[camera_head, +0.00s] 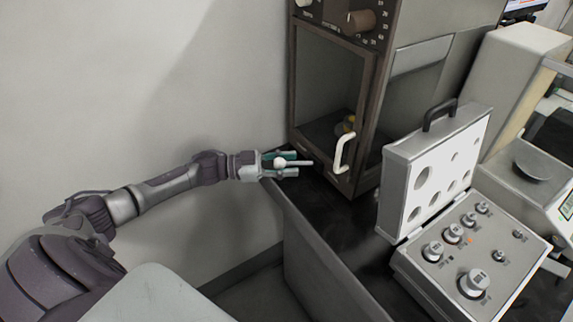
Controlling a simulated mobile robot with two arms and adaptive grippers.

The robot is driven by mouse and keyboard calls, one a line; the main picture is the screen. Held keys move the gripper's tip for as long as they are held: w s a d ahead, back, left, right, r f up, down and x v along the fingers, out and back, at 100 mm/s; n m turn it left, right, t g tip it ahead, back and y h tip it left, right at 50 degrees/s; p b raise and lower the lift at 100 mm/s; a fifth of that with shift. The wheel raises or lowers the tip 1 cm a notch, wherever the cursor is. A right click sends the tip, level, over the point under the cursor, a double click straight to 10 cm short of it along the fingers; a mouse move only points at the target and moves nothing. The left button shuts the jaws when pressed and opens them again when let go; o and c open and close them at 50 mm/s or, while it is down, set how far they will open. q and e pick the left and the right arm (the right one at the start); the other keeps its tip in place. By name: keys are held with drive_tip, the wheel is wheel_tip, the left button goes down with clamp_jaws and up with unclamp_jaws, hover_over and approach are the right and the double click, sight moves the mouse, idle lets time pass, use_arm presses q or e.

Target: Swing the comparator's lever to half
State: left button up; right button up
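The comparator (367,110) is a tall brown cabinet with a glass front door and a white door handle (343,153). Its lever (305,162) is a pale rod that sticks out to the left of the cabinet, low down. The rod ends in a white ball knob. My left gripper (287,164) comes in from the left. Its fingers lie on either side of the knob and look closed on it. The contact faces are too small to see clearly. A small yellowish object is behind the glass. My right gripper is not in view.
An open grey case of weights (411,257) stands on the dark bench (322,229), right of the comparator. A beige instrument with a round pan (541,160) stands farther right. A bare wall is on the left.

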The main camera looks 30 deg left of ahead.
sight(287, 163)
use_arm(q)
wheel_tip(287, 163, up, 10)
drive_tip(key=shift+f, duration=0.2)
idle(0.6)
